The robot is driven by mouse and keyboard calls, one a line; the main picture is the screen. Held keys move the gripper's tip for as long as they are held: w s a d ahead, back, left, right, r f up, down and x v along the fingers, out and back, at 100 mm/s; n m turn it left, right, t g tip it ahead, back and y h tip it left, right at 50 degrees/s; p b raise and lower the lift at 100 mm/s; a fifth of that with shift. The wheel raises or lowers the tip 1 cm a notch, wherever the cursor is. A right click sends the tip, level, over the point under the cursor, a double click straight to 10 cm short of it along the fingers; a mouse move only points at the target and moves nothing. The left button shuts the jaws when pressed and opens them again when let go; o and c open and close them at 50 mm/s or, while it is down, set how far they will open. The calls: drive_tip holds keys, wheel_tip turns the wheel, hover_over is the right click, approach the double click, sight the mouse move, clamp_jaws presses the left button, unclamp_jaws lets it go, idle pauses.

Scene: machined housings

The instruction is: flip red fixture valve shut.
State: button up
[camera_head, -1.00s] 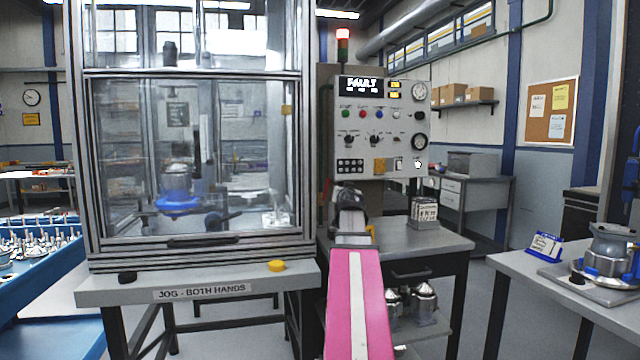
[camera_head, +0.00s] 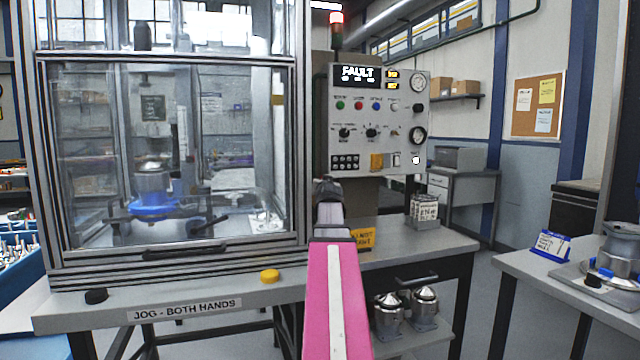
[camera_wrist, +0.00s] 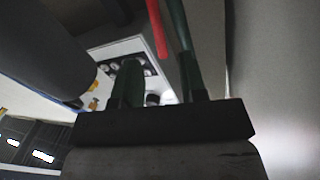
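I cannot make out a red valve in the head view. A thin red bar (camera_wrist: 158,28) shows near the top of the wrist view; I cannot tell what it belongs to. Inside the glazed enclosure (camera_head: 165,255) stands a metal housing (camera_head: 153,180) on a blue ring (camera_head: 153,207), with a dark handle beside it. My gripper (camera_head: 328,188), at the end of my pink arm, is in front of the machine below the control panel.
The control panel (camera_head: 378,120) reads FAULT under a lit red lamp (camera_head: 337,22). A yellow button (camera_head: 269,276) and a black button (camera_head: 96,296) sit on the front ledge. A grey bench (camera_head: 425,240) is to the right. A side table (camera_head: 540,275) carries another housing (camera_head: 622,245).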

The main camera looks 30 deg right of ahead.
drive_tip(key=x, duration=0.6)
drive_tip(key=shift+w+d, duration=0.2)
drive_tip(key=shift+w, duration=0.2)
clamp_jaws()
